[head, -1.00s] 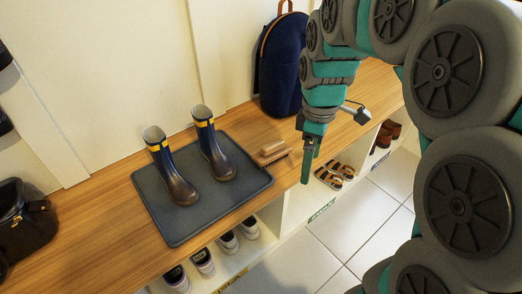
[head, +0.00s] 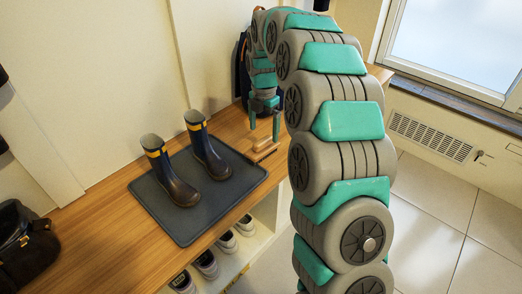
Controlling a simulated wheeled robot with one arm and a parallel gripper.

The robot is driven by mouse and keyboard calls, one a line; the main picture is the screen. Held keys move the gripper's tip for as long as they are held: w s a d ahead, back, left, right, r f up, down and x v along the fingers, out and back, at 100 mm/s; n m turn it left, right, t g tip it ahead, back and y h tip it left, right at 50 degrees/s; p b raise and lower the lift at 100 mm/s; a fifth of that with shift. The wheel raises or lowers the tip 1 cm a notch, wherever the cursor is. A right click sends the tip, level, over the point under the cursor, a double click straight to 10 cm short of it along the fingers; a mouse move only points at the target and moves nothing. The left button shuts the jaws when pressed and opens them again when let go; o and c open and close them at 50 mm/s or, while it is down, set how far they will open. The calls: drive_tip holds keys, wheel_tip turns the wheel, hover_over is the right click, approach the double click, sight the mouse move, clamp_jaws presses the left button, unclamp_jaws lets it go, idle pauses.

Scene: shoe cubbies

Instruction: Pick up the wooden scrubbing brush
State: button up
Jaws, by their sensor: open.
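The wooden scrubbing brush (head: 265,146) lies on the wooden bench top, just right of the grey mat. My gripper (head: 264,127) is above the brush, pointing down, with its two green fingers apart and nothing between them. The fingertips are close to the brush; whether they touch it I cannot tell. My arm covers the bench to the right of the brush.
A grey mat (head: 186,222) bears two dark blue boots (head: 205,147) with yellow bands, left of the brush. A dark bag (head: 24,250) sits at the far left. Shoes (head: 205,263) stand in the cubbies below. A dark blue backpack is mostly hidden behind my arm.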

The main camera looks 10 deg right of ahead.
sight(263, 140)
drive_tip(key=shift+s+a+f+p, duration=0.1)
drive_tip(key=shift+f+p, duration=0.05)
drive_tip(key=shift+f, duration=1.45)
drive_tip(key=shift+s+a+f+p, duration=0.1)
drive_tip(key=shift+f+p, duration=0.05)
drive_tip(key=shift+f, duration=1.4)
drive_tip(key=shift+w, duration=0.1)
clamp_jaws()
drive_tip(key=shift+r, duration=0.1)
drive_tip(key=shift+w+r, duration=0.1)
drive_tip(key=shift+r, duration=1.7)
drive_tip(key=shift+s+d+b, duration=0.25)
drive_tip(key=shift+s+b, duration=0.05)
drive_tip(key=shift+s, duration=0.65)
drive_tip(key=s+d+r+b, duration=0.1)
drive_tip(key=s+d, duration=0.3)
drive_tip(key=s, duration=0.9)
drive_tip(key=shift+s+d+r, duration=0.15)
drive_tip(key=shift+s+d, duration=0.05)
drive_tip(key=shift+s, duration=0.1)
